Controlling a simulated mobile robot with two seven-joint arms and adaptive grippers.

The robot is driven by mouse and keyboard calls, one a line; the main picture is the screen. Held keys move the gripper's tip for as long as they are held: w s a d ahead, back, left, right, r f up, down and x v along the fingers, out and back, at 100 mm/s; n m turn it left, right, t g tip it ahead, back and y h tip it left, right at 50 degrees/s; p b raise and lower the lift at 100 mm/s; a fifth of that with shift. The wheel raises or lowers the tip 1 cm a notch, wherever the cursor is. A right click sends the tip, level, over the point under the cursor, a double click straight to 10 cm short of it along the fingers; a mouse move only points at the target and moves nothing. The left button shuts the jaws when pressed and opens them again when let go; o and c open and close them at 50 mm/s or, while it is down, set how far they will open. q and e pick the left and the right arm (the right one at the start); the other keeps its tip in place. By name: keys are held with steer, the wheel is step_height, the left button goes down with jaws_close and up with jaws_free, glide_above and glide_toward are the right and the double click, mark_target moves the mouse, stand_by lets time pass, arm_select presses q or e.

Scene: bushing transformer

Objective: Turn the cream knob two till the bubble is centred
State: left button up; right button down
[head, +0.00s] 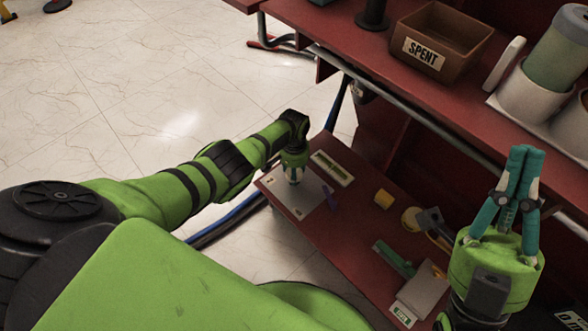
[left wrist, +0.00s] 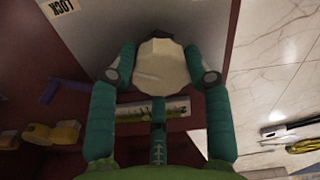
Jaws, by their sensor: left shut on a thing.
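The cream knob two (left wrist: 160,66) is between the fingers of my left gripper (left wrist: 157,70) in the left wrist view, with both fingers on its sides. In the head view my left gripper (head: 293,172) points down at the grey plate (head: 311,205) and hides most of the knob. A level with a green vial (head: 332,167) lies beside the plate; it also shows in the left wrist view (left wrist: 150,111), with a 2 at its end. The bubble's place is too small to tell. My right gripper (head: 521,180) points up, fingertips together, nothing visible between them.
The red lower shelf (head: 345,235) also bears a purple piece (head: 329,196), a yellow block (head: 383,199) and a green-handled tool (head: 393,259). A brown SPENT bin (head: 437,40) stands on the upper shelf. A metal rail (head: 420,113) runs along that shelf's front.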

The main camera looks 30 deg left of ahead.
arm_select(q)
steer(key=shift+s+f, duration=0.1)
stand_by(0.3)
steer(key=o, duration=1.2)
steer(key=shift+c, duration=0.2)
steer(key=shift+r, duration=0.65)
step_height(320, 180, up, 11)
steer(key=shift+f, duration=0.15)
